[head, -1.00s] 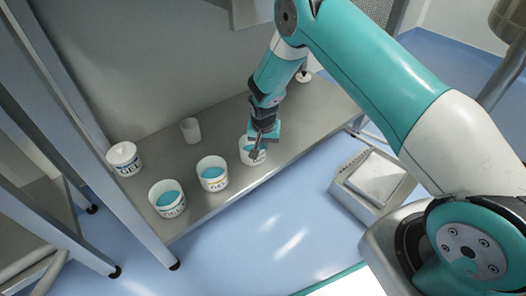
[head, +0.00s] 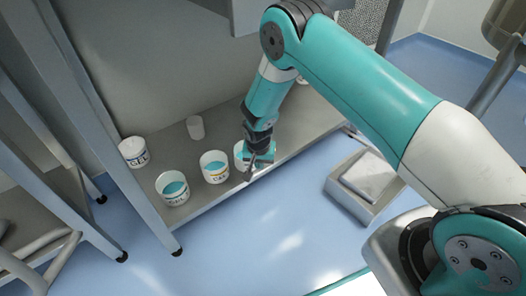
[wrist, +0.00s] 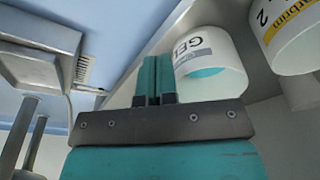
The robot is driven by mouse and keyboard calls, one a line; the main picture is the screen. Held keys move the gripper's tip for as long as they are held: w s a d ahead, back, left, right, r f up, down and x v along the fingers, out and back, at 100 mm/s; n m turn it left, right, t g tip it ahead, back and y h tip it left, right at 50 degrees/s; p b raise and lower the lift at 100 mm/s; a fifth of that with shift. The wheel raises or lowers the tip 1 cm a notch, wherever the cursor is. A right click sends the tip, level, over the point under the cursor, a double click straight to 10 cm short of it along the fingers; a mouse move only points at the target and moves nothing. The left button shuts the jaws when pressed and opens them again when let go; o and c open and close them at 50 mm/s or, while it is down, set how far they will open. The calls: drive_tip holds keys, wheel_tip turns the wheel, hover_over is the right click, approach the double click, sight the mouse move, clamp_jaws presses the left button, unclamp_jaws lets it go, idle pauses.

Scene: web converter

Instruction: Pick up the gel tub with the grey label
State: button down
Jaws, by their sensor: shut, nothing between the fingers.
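The gel tub with the grey label (wrist: 202,58) is white with "GEL" lettering and blue-green contents. In the wrist view it lies just right of my gripper (wrist: 153,84), whose two fingers are together with nothing between them. The fingertips overlap the tub's edge in the picture; I cannot tell whether they touch it. In the head view my gripper (head: 249,176) is at the shelf's front edge, in front of this tub (head: 238,153) and hiding much of it.
A yellow-labelled tub (head: 214,168) stands close left of it, then another open tub (head: 173,189). A grey box-like unit (head: 365,185) stands on the floor at right.

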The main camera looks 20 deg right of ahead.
drive_tip(key=shift+s+a, duration=0.15)
drive_tip(key=shift+a, duration=0.05)
idle(0.3)
drive_tip(key=shift+r, duration=0.15)
idle(0.8)
